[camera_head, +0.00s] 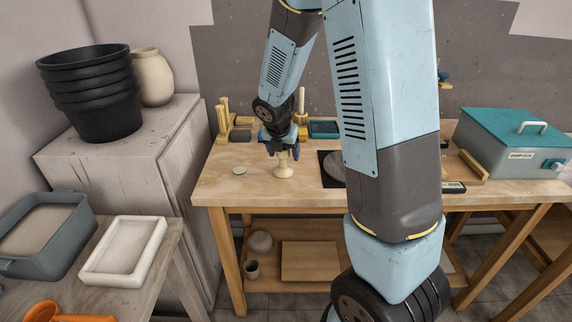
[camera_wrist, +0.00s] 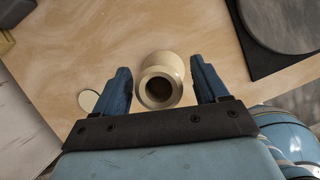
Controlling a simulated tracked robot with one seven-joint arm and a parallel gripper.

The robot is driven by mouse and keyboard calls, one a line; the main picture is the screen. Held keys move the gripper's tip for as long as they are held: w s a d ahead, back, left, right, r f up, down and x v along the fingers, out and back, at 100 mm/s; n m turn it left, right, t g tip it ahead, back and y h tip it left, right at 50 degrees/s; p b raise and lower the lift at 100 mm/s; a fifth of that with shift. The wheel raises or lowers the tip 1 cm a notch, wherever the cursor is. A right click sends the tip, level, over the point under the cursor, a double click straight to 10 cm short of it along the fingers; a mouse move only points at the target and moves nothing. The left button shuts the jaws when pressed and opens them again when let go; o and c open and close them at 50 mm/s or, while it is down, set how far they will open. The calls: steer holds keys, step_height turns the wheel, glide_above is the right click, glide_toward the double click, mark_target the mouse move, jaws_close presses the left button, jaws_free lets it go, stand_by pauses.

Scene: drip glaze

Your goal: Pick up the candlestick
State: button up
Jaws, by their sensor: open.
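The cream candlestick (camera_head: 284,171) stands upright on the wooden workbench (camera_head: 240,187), near its front edge. In the wrist view, I look down on the candlestick (camera_wrist: 160,82), with its round open top facing me. My gripper (camera_head: 282,150) is over the bench at the candlestick's upper part. In the wrist view, the blue fingers of my gripper (camera_wrist: 163,88) are open, one on each side of the candlestick, with a gap on both sides. The candlestick's upper part is partly hidden by the gripper in the head view.
A small pale disc (camera_head: 240,170) lies left of the candlestick. A dark board with a round grey plate (camera_head: 334,165) lies to the right, partly behind my arm. Wooden holders (camera_head: 224,122) and a teal tray (camera_head: 324,129) stand at the back. A teal-lidded box (camera_head: 515,140) is far right.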

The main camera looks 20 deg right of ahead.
steer(key=shift+w+d+f, duration=0.1)
steer(key=shift+w+f, duration=0.05)
steer(key=shift+f, duration=0.2)
steer(key=shift+c, duration=0.4)
steer(key=c, duration=1.1)
steer(key=shift+r, duration=0.15)
